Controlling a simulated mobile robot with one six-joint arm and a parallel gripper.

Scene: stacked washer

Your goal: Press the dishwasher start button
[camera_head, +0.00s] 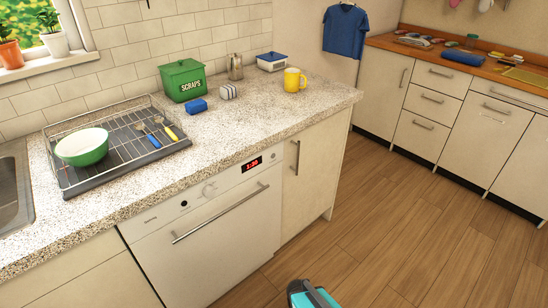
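The white dishwasher (213,250) is built in under the speckled counter, with its door shut and a long bar handle (221,213) across it. Its top panel has a small dark round spot (184,204), a pale round knob (209,190) and a lit red display (251,164). A small mark sits right of the display; I cannot tell which of these is the start button. A teal and black piece (313,294) at the bottom edge looks like the end of my arm, over the floor and apart from the dishwasher. I cannot make out its fingers.
The counter (225,125) holds a dish rack (105,170) with a green bowl, a green scraps box (183,80) and a yellow mug (294,79). A cabinet (312,175) stands right of the dishwasher. The wooden floor (400,235) in front is clear.

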